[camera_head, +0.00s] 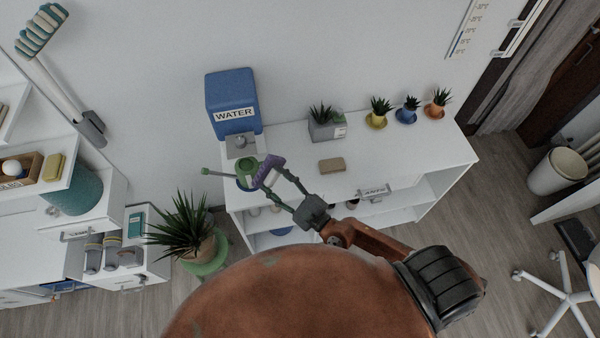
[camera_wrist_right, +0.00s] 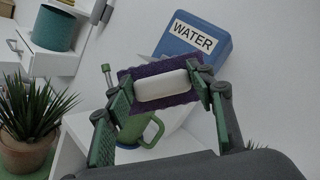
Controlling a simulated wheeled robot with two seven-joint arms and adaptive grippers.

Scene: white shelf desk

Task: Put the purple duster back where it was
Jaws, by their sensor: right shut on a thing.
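The purple duster (camera_wrist_right: 128,77), with a white block on it, is held between the fingers of my right gripper (camera_wrist_right: 162,90) in the right wrist view. In the head view the purple duster (camera_head: 268,170) is in my right gripper (camera_head: 276,181), above the left end of the white shelf desk (camera_head: 385,157). A green watering can (camera_head: 244,181) stands just left of and partly behind it in the head view; its handle (camera_wrist_right: 153,132) shows below the duster in the right wrist view. My left gripper is not in view.
A blue WATER container (camera_head: 233,97) stands at the back left of the desk. A grey planter (camera_head: 326,127), a tan block (camera_head: 332,165) and several small potted plants sit right of it. A large potted plant (camera_head: 196,237) stands left of the desk.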

